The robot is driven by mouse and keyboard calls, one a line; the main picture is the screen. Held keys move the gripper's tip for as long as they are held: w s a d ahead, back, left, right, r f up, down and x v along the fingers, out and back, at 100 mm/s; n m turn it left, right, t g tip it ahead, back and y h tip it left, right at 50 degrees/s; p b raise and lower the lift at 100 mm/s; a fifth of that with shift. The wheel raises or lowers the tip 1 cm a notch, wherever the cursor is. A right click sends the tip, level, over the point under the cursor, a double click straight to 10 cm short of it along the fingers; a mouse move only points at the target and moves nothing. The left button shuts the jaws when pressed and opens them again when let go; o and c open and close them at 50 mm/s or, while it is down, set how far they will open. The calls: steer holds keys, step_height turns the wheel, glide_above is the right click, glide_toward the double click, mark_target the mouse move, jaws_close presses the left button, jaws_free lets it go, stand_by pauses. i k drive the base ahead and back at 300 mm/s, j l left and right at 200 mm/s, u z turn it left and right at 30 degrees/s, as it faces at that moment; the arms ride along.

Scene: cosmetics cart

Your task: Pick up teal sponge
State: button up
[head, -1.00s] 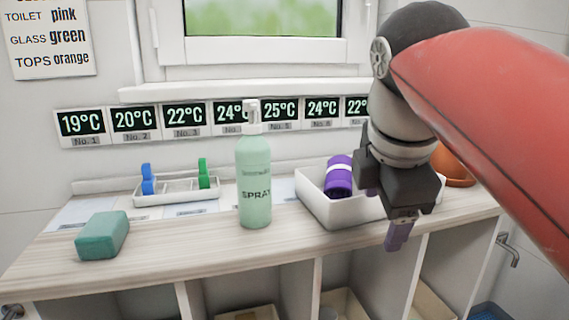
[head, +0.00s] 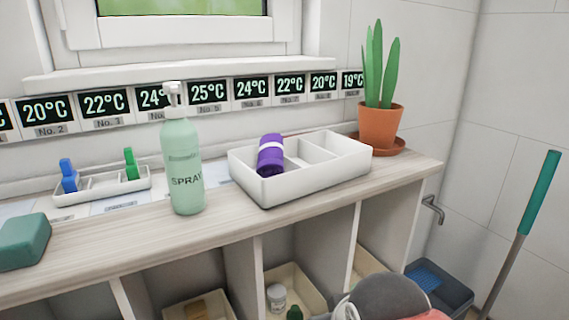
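The teal sponge (head: 24,241) is a rounded block lying on the wooden counter at the left edge of the head view. Its left side is cut off by the frame edge. My gripper is out of view. Only a grey and red part of my arm shows at the bottom, right of the middle.
A green spray bottle (head: 183,160) stands right of the sponge on the counter (head: 225,217). A white divided tray (head: 262,190) holds a purple roll (head: 271,155). Behind are a small white rack (head: 103,188) and a potted plant (head: 380,126). Open cubbies with bins lie below.

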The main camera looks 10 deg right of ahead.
mark_target(24, 239)
steer(key=u, duration=1.65)
steer(key=k+l, duration=0.15)
steer(key=k, duration=0.3)
steer(key=i, duration=0.5)
steer(key=u, duration=0.05)
